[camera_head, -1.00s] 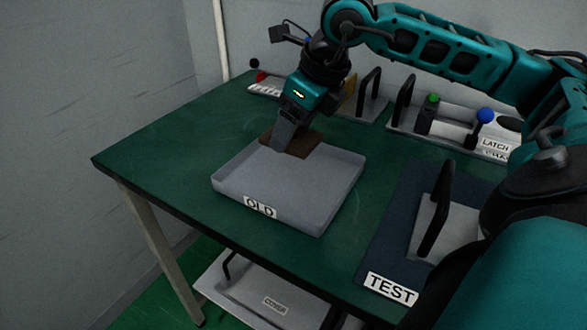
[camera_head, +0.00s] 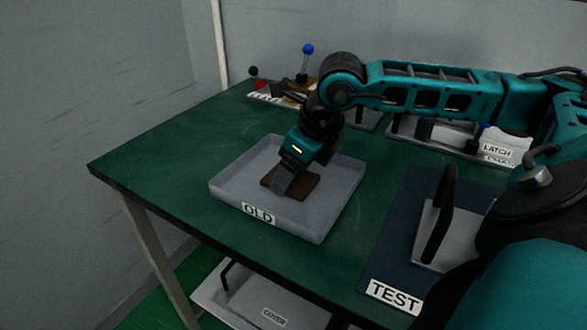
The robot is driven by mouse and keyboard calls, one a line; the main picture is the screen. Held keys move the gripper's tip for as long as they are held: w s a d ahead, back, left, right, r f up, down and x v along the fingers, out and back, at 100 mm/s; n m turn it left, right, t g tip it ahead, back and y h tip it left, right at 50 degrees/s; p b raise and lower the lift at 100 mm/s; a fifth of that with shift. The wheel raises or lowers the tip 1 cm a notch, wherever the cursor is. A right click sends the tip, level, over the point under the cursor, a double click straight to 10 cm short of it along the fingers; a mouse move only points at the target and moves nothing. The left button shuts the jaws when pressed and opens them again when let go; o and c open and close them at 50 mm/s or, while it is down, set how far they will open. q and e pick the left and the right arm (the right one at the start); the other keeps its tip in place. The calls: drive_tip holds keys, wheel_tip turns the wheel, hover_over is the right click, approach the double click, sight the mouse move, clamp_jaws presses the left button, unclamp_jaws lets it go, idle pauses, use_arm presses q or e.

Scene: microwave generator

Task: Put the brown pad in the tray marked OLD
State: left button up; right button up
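The grey tray marked OLD (camera_head: 330,215) lies on the green table. The brown pad (camera_head: 303,186) is inside the tray's walls, flat and near the middle. Whether it rests on the tray floor or hangs just above it is hard to tell. My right gripper (camera_head: 283,182) comes in from the right, points down and is shut on the pad, its finger covering the pad's left part. The far finger is hidden. My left gripper is not in view.
A dark blue mat marked TEST (camera_head: 385,255) with a handled grey plate (camera_head: 430,230) lies right of the tray. Behind are a unit labelled LATCH (camera_head: 497,150) and a blue-knobbed lever (camera_head: 307,50). A COVER panel (camera_head: 270,312) sits below the table.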

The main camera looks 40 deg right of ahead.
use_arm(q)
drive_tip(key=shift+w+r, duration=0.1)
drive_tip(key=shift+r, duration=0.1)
use_arm(e)
drive_tip(key=o, duration=1)
drive_tip(key=shift+o, duration=0.2)
drive_tip(key=shift+r+p, duration=0.15)
drive_tip(key=shift+p, duration=0.2)
use_arm(q)
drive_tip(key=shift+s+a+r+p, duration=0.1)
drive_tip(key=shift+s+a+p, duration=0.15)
drive_tip(key=shift+p, duration=0.25)
use_arm(e)
drive_tip(key=v, duration=1.2)
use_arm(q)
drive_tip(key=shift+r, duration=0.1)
use_arm(e)
drive_tip(key=shift+r, duration=0.1)
